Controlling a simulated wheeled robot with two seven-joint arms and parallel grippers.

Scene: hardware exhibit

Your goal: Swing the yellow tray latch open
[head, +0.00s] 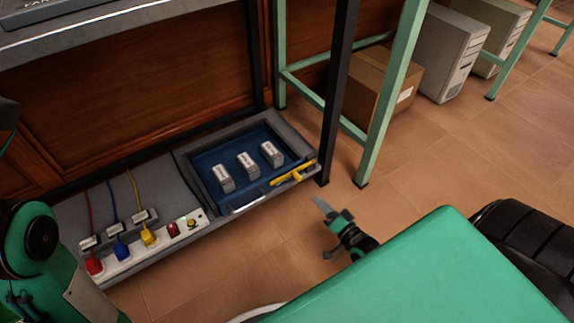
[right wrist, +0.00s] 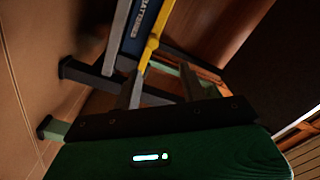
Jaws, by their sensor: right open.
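The yellow tray latch (head: 292,174) lies along the right front edge of the tray (head: 215,200), which has a blue inside. In the right wrist view the latch (right wrist: 154,38) runs upward as a yellow bar beside a blue panel with a batteries label. My right gripper (head: 322,206) is open and empty, low in front of the tray's right corner, a short way from the latch in the head view. In the right wrist view the fingers of the gripper (right wrist: 160,78) stand apart, with the latch's lower end close to the gap between them. I cannot tell whether they touch it. My left gripper does not show.
Several pale blocks (head: 247,165) stand in the tray. A power strip (head: 140,249) with coloured plugs lies left of it. A black post (head: 337,90) and a green table leg (head: 392,95) rise right of the tray. Open tiled floor (head: 440,160) lies to the right.

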